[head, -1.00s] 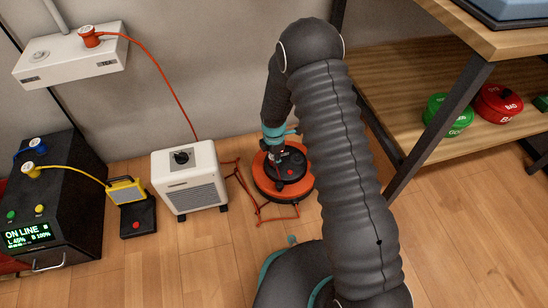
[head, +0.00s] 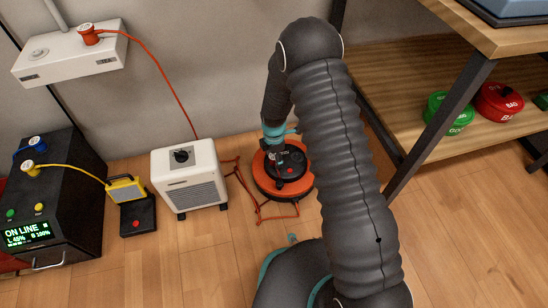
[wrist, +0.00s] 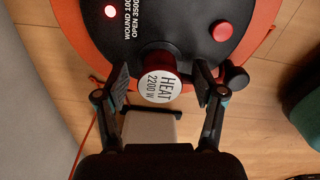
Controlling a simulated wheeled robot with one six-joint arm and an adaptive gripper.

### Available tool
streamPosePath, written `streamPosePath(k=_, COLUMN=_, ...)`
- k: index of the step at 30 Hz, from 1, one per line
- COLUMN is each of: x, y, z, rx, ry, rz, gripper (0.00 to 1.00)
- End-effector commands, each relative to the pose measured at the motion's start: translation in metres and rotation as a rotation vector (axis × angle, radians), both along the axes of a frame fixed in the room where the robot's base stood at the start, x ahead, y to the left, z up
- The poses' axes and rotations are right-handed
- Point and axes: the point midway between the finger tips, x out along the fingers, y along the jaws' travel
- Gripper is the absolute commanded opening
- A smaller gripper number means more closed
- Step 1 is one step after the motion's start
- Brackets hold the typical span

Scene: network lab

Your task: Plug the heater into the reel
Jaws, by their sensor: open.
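The orange reel (head: 304,191) with a black top stands on the floor. It fills the upper part of the wrist view (wrist: 72,30), with a lit red lamp and a red button. A plug with a white cap reading "HEAT 2200 W" (wrist: 158,86) is upright at the reel's top. Its pins are hidden. My gripper (wrist: 161,78) is open, one finger on each side of the plug, with gaps visible. In the head view my gripper (head: 276,150) is over the reel, partly hidden by my arm. The white heater (head: 194,190) stands left of the reel.
Red cord lies on the floor between heater and reel. A white wall box (head: 70,60) holds a red plug (head: 91,38). A black power unit (head: 50,190) and a yellow lamp (head: 126,190) stand left. A wooden shelf (head: 400,80) is close on the right.

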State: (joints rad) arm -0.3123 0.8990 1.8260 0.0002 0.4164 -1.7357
Motion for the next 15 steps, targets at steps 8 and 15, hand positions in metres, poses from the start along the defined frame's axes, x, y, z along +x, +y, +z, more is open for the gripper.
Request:
streamPosePath(k=8, x=0.001, y=0.000, z=0.042, rx=0.001, ry=-0.005, rz=0.000, gripper=0.69)
streamPosePath(k=15, x=0.001, y=0.000, z=0.088, rx=0.001, ry=-0.004, rz=0.000, gripper=0.69)
